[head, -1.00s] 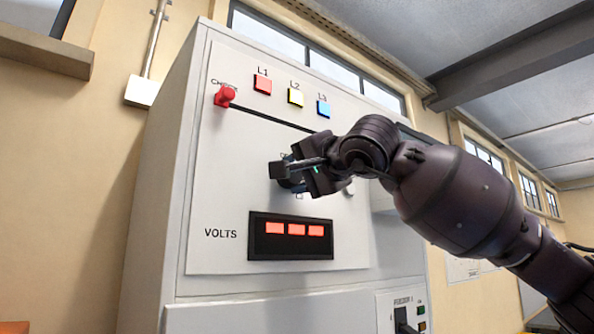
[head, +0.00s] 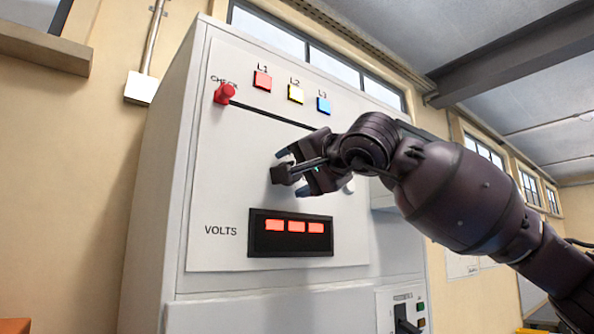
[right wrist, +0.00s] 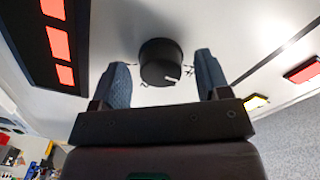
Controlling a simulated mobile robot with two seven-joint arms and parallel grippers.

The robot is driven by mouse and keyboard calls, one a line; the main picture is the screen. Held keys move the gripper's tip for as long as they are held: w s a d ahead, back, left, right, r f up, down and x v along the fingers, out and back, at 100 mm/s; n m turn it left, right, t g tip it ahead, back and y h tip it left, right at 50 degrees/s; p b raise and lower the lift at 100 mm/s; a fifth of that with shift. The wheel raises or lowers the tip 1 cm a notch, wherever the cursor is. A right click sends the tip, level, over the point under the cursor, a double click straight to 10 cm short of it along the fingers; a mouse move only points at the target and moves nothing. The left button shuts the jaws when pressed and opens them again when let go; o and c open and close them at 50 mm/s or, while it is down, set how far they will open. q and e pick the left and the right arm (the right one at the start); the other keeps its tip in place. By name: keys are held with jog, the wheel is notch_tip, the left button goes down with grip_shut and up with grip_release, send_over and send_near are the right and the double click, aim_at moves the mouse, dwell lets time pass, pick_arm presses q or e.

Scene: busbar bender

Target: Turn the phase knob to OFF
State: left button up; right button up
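The phase knob (right wrist: 160,62) is a round black knob with a white pointer mark on the white panel. In the right wrist view the mark is toward the knob's lower right edge. My right gripper (right wrist: 163,72) is open, with one finger on each side of the knob and a visible gap on both sides. In the head view my right gripper (head: 292,172) is in front of the panel above the volts display and largely hides the knob and its labels. I cannot read which position the knob points to. My left gripper is not in view.
The volts display (head: 290,236) is lit with red digits below the gripper. A lever panel (head: 403,312) is at lower right.

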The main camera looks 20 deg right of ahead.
jog(key=shift+s, duration=0.1)
jog(key=b+v, duration=0.2)
jog(key=v, duration=0.8)
jog(key=shift+s+b, duration=0.3)
jog(key=shift+b, duration=0.05)
jog(key=shift+d, duration=0.15)
